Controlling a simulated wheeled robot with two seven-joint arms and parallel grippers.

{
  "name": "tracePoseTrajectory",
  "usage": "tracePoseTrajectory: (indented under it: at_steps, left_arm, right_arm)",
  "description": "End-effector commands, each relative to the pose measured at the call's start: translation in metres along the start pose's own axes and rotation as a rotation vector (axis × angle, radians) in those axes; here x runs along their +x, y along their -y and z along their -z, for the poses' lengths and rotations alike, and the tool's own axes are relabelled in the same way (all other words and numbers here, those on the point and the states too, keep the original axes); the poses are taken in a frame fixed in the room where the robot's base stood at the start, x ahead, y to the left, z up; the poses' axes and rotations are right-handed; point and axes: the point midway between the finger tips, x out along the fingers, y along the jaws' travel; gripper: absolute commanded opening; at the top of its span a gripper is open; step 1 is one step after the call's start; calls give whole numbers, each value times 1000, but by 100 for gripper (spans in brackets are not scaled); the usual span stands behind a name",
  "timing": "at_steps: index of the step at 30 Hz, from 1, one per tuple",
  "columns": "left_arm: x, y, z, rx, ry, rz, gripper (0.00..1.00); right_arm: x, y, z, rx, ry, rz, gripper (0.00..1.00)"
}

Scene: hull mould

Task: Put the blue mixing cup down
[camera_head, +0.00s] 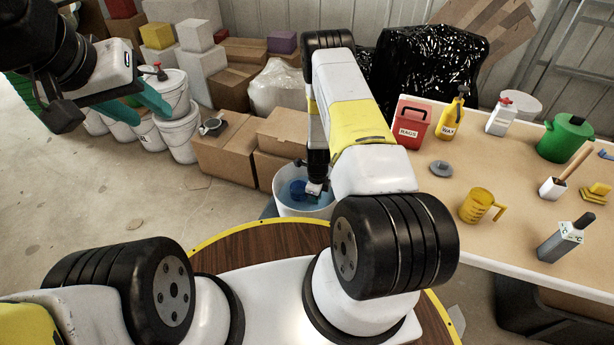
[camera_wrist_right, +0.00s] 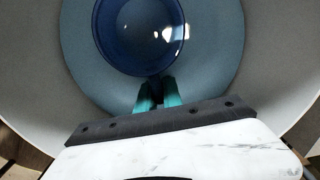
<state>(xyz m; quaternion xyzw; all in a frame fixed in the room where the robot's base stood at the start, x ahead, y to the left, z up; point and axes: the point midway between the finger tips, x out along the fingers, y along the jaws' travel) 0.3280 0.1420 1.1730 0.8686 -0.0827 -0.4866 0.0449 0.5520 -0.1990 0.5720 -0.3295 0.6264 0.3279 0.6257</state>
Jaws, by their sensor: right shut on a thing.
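The blue mixing cup (camera_head: 298,189) is inside a white bucket (camera_head: 283,210) on the floor, beyond my round base. In the right wrist view the cup (camera_wrist_right: 140,35) shows its round opening and shiny interior, over the bucket's blue-grey inside (camera_wrist_right: 215,60). My right gripper (camera_head: 311,187) reaches down into the bucket. In the wrist view its teal fingers (camera_wrist_right: 159,84) are shut on the cup's near edge. I cannot tell whether the cup touches the bucket's bottom. My left gripper (camera_head: 157,116) is at the upper left, its teal fingers apart and empty.
Cardboard boxes (camera_head: 225,152) stand behind and left of the bucket. White lidded buckets (camera_head: 178,132) are further left. At right, a table (camera_head: 440,215) holds a red rags box (camera_head: 411,122), a yellow jug (camera_head: 477,206) and a green pot (camera_head: 565,140). Floor at left is clear.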

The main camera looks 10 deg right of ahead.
Motion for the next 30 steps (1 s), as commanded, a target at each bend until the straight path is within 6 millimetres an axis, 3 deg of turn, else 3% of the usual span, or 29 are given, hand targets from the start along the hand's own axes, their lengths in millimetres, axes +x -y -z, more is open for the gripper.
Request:
tracePoseTrajectory:
  at_steps: [4,15,16,18,19,30]
  left_arm:
    - [0,0,0,0,0,0,39]
    - [0,0,0,0,0,0,39]
    - [0,0,0,0,0,0,39]
    - [0,0,0,0,0,0,39]
    - [0,0,0,0,0,0,39]
    - [0,0,0,0,0,0,39]
  right_arm:
    - [21,0,1,0,-1,-1,0]
    - [25,0,0,0,-1,0,0]
    - [25,0,0,0,0,0,16]
    - [24,0,0,0,0,0,30]
    - [24,0,0,0,0,0,32]
    - [20,0,0,-1,0,1,32]
